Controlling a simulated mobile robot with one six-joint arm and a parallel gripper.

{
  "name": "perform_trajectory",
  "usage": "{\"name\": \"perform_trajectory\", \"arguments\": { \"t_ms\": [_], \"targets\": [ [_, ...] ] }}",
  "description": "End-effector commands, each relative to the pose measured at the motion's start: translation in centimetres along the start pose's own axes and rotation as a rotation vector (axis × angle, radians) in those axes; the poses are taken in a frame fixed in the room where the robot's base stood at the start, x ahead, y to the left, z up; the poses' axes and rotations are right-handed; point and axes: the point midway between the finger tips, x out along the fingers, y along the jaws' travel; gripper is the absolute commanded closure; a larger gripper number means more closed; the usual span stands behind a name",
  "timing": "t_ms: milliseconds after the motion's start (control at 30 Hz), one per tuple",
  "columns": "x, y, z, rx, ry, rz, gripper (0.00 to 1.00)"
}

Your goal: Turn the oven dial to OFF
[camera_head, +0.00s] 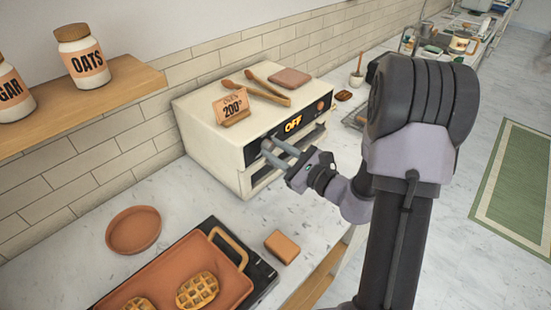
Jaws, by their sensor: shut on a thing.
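The cream oven (207,134) stands on the counter against the tiled wall. Its black front panel shows an orange lit "OFF" display (293,124). My gripper (270,150) is at the left part of the panel, its two fingers reaching to the front face where the dial would be. The fingers are shut on the dial, which is mostly hidden behind them. A round reddish mark (321,106) shows at the right end of the panel.
A "200°" card (232,106), wooden tongs (268,88) and a brown cloth (291,77) lie on the oven. A terracotta plate (133,229), a tray of waffles (160,262) and a brown block (282,246) are in front. A shelf (100,100) holds jars.

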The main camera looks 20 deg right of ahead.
Motion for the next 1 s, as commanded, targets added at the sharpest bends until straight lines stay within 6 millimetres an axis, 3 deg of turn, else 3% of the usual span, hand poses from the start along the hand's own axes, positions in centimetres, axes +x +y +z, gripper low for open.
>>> {"name": "perform_trajectory", "arguments": {
  "t_ms": [400, 967, 1000],
  "targets": [
    [-0.01, 0.10, -0.15, -0.174, 0.001, 0.001, 1.00],
    [-0.01, 0.07, -0.03, -0.200, 0.001, 0.001, 1.00],
    [-0.01, 0.08, -0.03, -0.199, 0.001, 0.001, 0.66]
  ]
}}
